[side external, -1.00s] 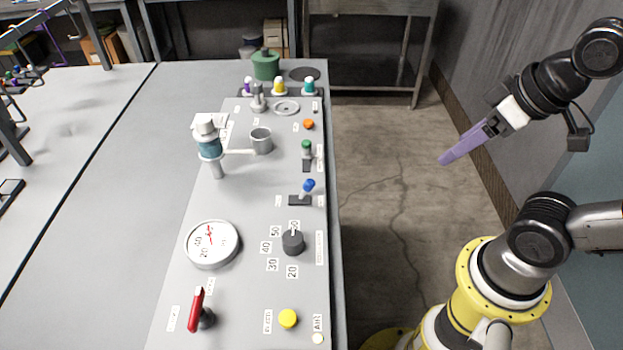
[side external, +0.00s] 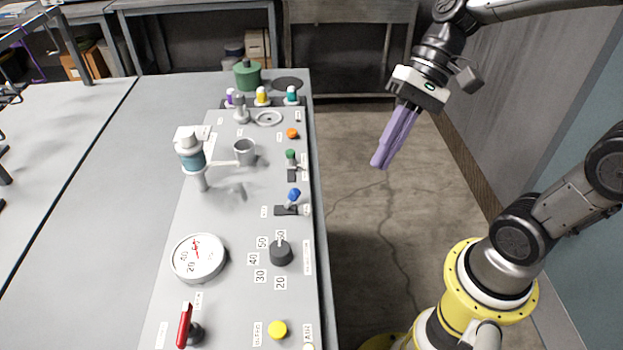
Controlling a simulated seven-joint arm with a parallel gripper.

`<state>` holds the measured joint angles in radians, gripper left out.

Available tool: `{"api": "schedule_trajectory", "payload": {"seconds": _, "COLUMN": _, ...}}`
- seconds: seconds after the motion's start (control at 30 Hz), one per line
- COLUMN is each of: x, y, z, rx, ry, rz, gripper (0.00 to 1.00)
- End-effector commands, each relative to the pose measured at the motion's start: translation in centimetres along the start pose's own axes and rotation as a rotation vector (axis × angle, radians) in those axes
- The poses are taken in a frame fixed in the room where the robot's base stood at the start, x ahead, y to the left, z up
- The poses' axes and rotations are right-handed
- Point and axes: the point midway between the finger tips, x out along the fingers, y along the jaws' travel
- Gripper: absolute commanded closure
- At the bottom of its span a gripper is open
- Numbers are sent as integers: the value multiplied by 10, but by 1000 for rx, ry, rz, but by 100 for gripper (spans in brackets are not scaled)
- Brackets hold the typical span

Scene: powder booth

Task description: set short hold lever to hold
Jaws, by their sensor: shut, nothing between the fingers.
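Several levers stand on the grey panel (side external: 225,235), and their small labels are too small to read, so I cannot tell which is the short hold lever. A blue-knobbed lever (side external: 293,196) sits in a dark slot base near the panel's right edge. A green-knobbed lever (side external: 291,156) stands behind it on a similar base. A red-handled lever (side external: 184,325) stands at the near left. My gripper (side external: 380,164) has purple fingers, closed together and empty. It hangs in the air to the right of the panel, pointing down and left, touching nothing.
A dark dial knob (side external: 281,253), yellow button (side external: 278,329), round gauge (side external: 198,258), orange button (side external: 293,133) and blue-white upright device (side external: 192,160) crowd the panel. A green pot (side external: 247,74) stands at the far end. Open floor lies between the panel and my base.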

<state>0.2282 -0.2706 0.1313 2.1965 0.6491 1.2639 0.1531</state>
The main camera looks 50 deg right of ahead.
Motion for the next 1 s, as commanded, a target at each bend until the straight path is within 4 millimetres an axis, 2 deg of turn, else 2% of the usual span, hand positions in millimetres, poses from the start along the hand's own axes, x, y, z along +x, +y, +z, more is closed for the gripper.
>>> {"api": "schedule_trajectory", "payload": {"seconds": 0.13, "x": 4, "y": -12, "z": -37, "rx": 202, "ry": -120, "rz": -106, "gripper": 100}}
{"api": "schedule_trajectory", "payload": {"seconds": 0.27, "x": 7, "y": -14, "z": -73, "rx": 364, "ry": -206, "rz": -201, "gripper": 100}}
{"api": "schedule_trajectory", "payload": {"seconds": 0.4, "x": 11, "y": -5, "z": -114, "rx": 522, "ry": -276, "rz": -294, "gripper": 100}}
{"api": "schedule_trajectory", "payload": {"seconds": 0.53, "x": 16, "y": 13, "z": -143, "rx": 633, "ry": -312, "rz": -349, "gripper": 100}}
{"api": "schedule_trajectory", "payload": {"seconds": 0.73, "x": 24, "y": 39, "z": -162, "rx": 730, "ry": -341, "rz": -376, "gripper": 100}}
{"api": "schedule_trajectory", "payload": {"seconds": 1.0, "x": 22, "y": 43, "z": -165, "rx": 744, "ry": -337, "rz": -384, "gripper": 100}}
